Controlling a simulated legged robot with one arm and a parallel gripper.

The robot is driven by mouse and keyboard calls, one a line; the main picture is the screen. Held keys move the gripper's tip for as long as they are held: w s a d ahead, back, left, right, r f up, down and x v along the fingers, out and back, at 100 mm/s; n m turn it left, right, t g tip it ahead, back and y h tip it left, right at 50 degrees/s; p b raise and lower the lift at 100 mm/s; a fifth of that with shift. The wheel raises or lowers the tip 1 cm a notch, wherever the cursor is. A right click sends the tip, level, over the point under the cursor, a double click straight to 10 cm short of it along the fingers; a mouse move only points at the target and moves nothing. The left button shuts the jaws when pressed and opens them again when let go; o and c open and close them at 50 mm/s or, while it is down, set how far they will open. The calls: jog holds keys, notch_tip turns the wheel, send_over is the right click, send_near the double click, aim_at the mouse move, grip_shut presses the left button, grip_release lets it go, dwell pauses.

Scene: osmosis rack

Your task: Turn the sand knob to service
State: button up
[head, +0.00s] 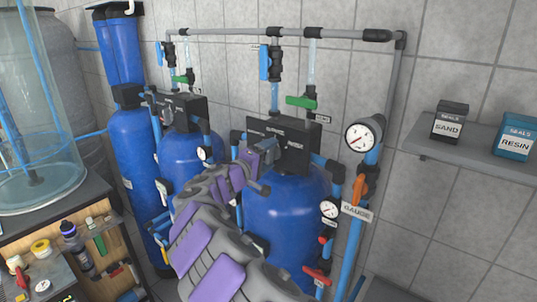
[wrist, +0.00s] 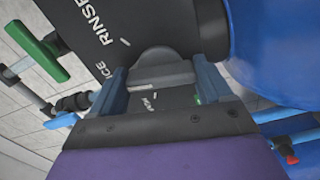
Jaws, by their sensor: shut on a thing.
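My gripper (head: 268,152) is at the front of the black valve head (head: 308,147) on the right-hand blue tank (head: 286,210). In the wrist view, its two blue-grey fingers (wrist: 161,84) are shut on a grey knob (wrist: 160,74), one on each side. The black valve face (wrist: 98,32) there carries the white words "RINSE" and a partly hidden word ending in "ICE". My arm and fingers hide most of the knob in the head view. I cannot read which setting the knob points to, nor a sand label on this valve.
A second blue tank with a black valve head (head: 184,111) stands to the left. Grey pipes with a green-handled valve (head: 300,102) rise behind. A pressure gauge (head: 364,135) and an orange-handled valve (head: 360,188) stand close on the right. A shelf (head: 470,165) holds SAND and RESIN boxes.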

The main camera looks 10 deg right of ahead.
jog(key=shift+f+n+p, duration=0.15)
jog(key=shift+n+p, duration=0.15)
jog(key=shift+n, duration=0.6)
jog(key=shift+f, duration=0.1)
jog(key=o, duration=0.7)
jog(key=shift+o, duration=1.4)
jog(key=shift+w+a, duration=0.2)
jog(key=shift+s+a, duration=0.1)
jog(key=shift+a, duration=0.05)
jog(key=b+v, duration=0.2)
jog(key=v, duration=1.5)
jog(key=shift+s+a, duration=0.1)
jog(key=shift+a, duration=0.05)
